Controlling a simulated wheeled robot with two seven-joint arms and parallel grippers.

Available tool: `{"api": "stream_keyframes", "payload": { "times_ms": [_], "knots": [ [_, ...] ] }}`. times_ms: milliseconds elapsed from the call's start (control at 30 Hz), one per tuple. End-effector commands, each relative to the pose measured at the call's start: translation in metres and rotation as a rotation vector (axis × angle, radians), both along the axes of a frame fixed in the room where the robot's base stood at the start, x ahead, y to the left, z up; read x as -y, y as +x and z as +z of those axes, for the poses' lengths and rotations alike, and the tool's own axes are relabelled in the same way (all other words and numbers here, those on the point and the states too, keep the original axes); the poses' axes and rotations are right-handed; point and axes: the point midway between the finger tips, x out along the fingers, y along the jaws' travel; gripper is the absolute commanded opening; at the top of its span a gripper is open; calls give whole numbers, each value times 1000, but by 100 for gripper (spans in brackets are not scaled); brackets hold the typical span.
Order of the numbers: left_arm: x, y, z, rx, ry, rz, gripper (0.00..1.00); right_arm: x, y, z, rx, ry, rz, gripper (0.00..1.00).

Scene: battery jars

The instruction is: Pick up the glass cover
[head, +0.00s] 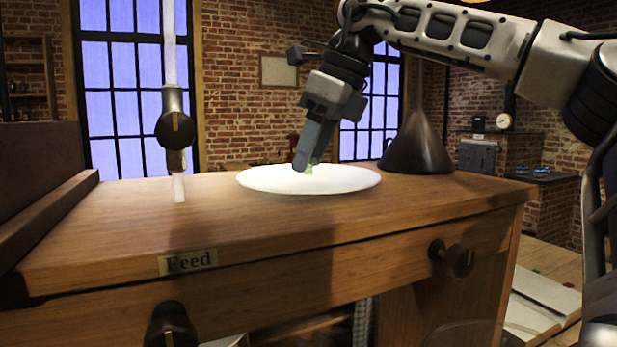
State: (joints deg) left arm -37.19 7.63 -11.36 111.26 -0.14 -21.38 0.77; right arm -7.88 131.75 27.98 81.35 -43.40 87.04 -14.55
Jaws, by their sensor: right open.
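A round white disc (260,180) lies on the wooden bench top; it looks like the cover, though it shows as opaque white. A small greenish glassy knob (310,170) stands at its middle. My right gripper (303,165) comes down from the upper right, with its fingertips at the knob. It is open; the near finger partly hides the knob, so I cannot tell whether the fingers touch it. My left gripper is out of view.
The wooden bench (130,220) carries a "Feed" label (188,262). A dark funnel-shaped object (418,150) stands right of the disc. A glass tube with a dark valve (175,130) hangs at left. The bench top left of the disc is mostly clear.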

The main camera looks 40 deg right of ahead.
Motion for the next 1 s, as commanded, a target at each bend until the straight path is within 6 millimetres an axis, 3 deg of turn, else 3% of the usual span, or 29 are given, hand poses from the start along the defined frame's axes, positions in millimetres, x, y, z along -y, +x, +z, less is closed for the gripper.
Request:
{"api": "stream_keyframes", "payload": {
  "times_ms": [33, 167, 200, 667, 800, 1000],
  "knots": [
    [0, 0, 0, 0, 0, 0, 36, 0, 0, 0, 0, 0, 0, 41],
    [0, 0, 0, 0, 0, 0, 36, 0, 0, 0, 0, 0, 0, 4],
    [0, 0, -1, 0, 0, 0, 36, 0, 0, 0, 0, 0, 0, 0],
    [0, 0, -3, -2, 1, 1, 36, 0, 0, 12, 5, -1, -1, 0],
    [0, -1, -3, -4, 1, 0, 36, -1, 0, 34, 5, -2, -1, 0],
    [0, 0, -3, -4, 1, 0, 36, -10, -31, 72, 9, -2, 1, 0]
  ]
}}
